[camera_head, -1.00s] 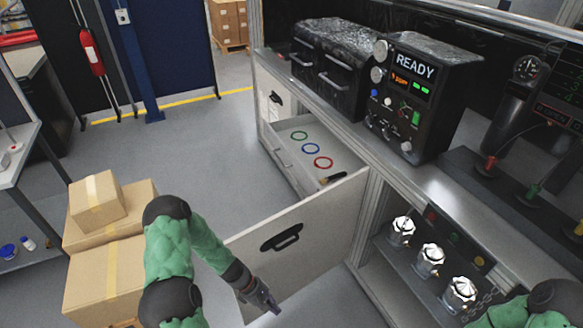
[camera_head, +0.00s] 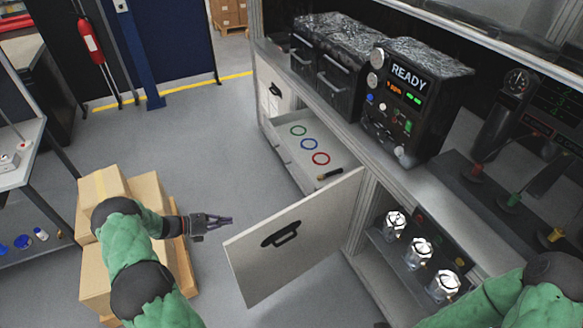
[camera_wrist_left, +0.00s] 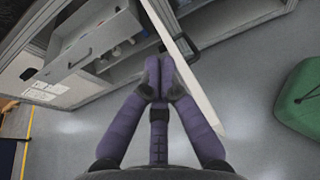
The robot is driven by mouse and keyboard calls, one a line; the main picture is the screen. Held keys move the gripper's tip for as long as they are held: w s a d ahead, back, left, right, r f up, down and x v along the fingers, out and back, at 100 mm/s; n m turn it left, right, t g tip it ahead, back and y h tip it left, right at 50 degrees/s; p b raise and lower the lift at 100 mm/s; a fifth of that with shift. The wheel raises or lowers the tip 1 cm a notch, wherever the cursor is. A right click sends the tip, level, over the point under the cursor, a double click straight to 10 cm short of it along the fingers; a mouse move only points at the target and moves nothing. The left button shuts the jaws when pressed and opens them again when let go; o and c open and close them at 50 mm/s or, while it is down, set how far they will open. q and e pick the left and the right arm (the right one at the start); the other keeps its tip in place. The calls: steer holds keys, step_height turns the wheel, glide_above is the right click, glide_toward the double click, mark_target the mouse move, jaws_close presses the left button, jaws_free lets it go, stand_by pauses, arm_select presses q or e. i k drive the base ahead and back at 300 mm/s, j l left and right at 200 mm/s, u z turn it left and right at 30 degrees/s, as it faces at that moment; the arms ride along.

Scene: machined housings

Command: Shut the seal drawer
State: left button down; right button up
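The seal drawer (camera_head: 284,155) is pulled out of the bench front, with a green, a blue and a red ring inside and a dark, orange-tipped item near its right end. It also shows in the left wrist view (camera_wrist_left: 95,45), at upper left. My left gripper (camera_head: 230,220) is out over the floor, left of the open cabinet door's free edge and apart from the drawer. In the left wrist view its purple fingers (camera_wrist_left: 155,76) meet at the tips with nothing visible between them. My right gripper is out of frame; only my green right arm shows.
The open cabinet door (camera_head: 310,225), with a black handle (camera_head: 281,235), juts out on the near side of the drawer. Cardboard boxes (camera_head: 149,190) stand left, beside my left arm. Shiny metal parts (camera_head: 419,253) sit on the cabinet shelf. The floor left of the drawer is clear.

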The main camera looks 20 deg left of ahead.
mark_target(278, 129)
steer(key=i+j, duration=0.1)
steer(key=i, duration=0.6)
steer(key=i+j, duration=0.1)
steer(key=i, duration=0.6)
